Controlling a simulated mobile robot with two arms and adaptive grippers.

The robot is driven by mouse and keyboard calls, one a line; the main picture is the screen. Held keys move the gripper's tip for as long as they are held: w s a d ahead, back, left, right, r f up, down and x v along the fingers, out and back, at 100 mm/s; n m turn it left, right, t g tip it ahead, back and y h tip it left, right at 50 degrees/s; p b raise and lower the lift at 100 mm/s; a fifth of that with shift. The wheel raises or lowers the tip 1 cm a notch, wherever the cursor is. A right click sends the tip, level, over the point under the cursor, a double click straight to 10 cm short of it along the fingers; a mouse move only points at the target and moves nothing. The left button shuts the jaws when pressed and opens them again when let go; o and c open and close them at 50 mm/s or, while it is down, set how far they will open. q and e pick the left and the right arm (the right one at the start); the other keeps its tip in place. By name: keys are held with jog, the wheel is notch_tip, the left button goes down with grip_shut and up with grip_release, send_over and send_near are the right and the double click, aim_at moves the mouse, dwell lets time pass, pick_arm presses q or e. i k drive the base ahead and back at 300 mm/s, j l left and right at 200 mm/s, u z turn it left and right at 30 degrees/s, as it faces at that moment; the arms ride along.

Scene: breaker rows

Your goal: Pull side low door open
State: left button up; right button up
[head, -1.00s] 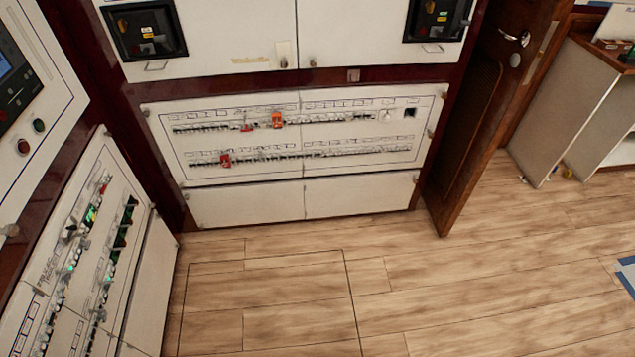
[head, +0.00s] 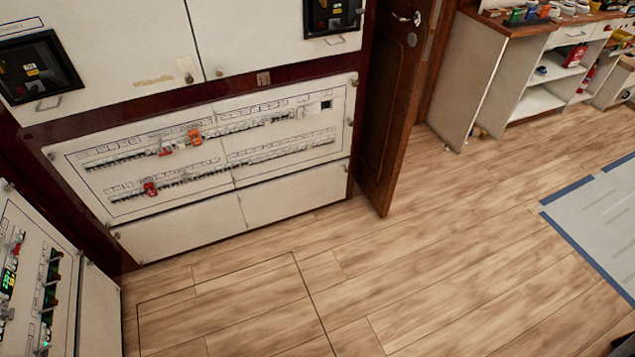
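The front cabinet has two plain white low doors at its foot, a left one (head: 185,226) and a right one (head: 293,194), both looking shut. A side cabinet with breakers and lit green displays stands at the left edge; its plain white lower panel (head: 100,312) is partly in view and looks shut. Which of these is the side low door I cannot tell for sure. Neither of my grippers is in view.
A brown wooden door (head: 388,105) stands ajar right of the front cabinet. A white workbench (head: 500,70) with open shelves is at the back right. A grey mat with blue edging (head: 605,215) lies at right. The wooden floor (head: 330,275) between is clear.

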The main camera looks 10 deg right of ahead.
aim_at(263, 204)
jog(key=i+l+z, duration=0.1)
jog(key=i, duration=1.85)
